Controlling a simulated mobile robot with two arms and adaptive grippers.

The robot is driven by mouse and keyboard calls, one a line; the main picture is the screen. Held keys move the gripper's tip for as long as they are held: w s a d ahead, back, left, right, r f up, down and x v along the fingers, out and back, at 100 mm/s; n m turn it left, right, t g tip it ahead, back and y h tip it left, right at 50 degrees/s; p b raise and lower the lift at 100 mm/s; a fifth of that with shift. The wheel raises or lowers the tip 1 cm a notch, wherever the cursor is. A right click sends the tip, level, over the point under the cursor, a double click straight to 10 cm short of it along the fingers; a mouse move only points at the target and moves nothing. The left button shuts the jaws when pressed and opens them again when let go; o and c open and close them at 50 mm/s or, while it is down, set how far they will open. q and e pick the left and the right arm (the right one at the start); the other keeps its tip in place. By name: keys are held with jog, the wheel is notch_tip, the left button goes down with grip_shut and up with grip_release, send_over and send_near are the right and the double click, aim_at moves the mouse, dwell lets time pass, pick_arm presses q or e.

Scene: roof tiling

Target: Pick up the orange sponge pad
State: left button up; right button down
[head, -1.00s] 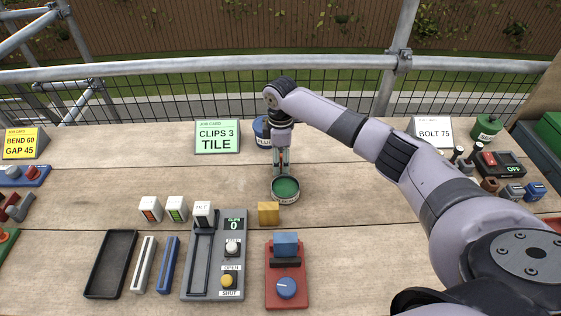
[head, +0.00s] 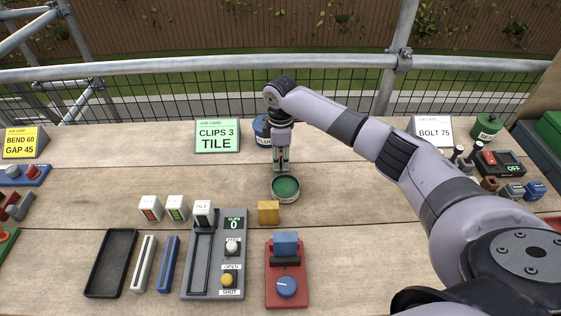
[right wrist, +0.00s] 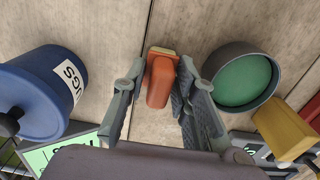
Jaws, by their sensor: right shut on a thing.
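The orange sponge pad (right wrist: 160,84) is an orange block with a thin yellowish layer at its far end. It is between the two fingers of my right gripper (right wrist: 163,68) in the right wrist view. My right gripper (head: 282,168) is shut on it, pointing down, just behind the green-topped round tin. In the head view the fingers mostly hide the pad. I cannot tell whether the pad still touches the table. My left gripper is in neither view.
The round tin (head: 286,189) stands close in front of the gripper, with a yellow block (head: 268,212) nearby. A blue tub (head: 262,132) stands just behind it. A green job card (head: 218,136) is to the left. Bare table lies right of the tin.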

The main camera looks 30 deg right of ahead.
aim_at(281, 154)
notch_tip(281, 154, up, 20)
jog(key=shift+b, duration=0.45)
